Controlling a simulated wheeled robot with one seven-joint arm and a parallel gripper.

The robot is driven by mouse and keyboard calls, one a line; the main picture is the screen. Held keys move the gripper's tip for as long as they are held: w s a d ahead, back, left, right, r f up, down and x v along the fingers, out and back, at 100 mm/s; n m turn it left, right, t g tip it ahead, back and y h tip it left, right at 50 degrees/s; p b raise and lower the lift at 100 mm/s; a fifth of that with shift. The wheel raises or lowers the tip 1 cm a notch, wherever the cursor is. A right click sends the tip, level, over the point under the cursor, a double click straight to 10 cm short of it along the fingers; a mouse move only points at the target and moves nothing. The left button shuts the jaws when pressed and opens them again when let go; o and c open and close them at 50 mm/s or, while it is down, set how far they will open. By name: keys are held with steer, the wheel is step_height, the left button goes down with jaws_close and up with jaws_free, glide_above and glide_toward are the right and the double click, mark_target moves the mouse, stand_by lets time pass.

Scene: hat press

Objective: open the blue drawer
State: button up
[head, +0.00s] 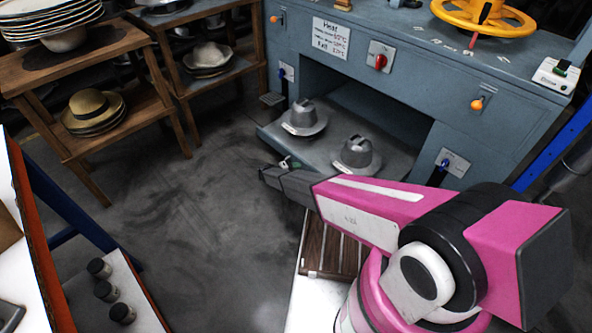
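The blue-grey press has an open bay, and a blue-grey drawer-like tray (270,130) sticks out of it at floor-side height. Two grey metal hat forms, a left one (304,118) and a right one (356,156), stand on the tray. No other clear blue drawer shows. My pink arm reaches in from the lower right. Its dark grey end, which looks like my gripper (272,177), is in front of the tray's near edge in the picture. Whether it touches the tray, and whether its fingers are open, I cannot tell. A small pale green-and-white part (290,163) shows just behind it.
Wooden shelves (130,100) with hats and stacked plates stand at the left. A white-topped table (20,260) edges the lower left. A slatted wooden piece (330,250) lies by my arm. The press carries a yellow wheel (484,14) and knobs. The middle floor is clear.

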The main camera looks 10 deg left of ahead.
steer(key=v, duration=1.1)
stand_by(0.3)
steer(key=s+d+r+m+g+y, duration=0.15)
steer(key=d+r+g, duration=0.25)
steer(key=d+r, duration=0.75)
steer(key=d+r+m+g+y, duration=0.3)
steer(key=d+r, duration=0.5)
steer(key=d, duration=0.7)
steer(key=s+d+r+m+y, duration=0.1)
steer(key=s+d+r+y, duration=0.3)
steer(key=s+d+r, duration=0.3)
steer(key=s+d+r+m+g+y, duration=0.1)
steer(key=s+d+r+y, duration=0.4)
steer(key=s+d+r, duration=0.3)
steer(key=d+r, duration=0.4)
steer(key=r, duration=0.2)
steer(key=shift+d, duration=0.3)
steer(key=shift+m, duration=0.25)
stand_by(1.3)
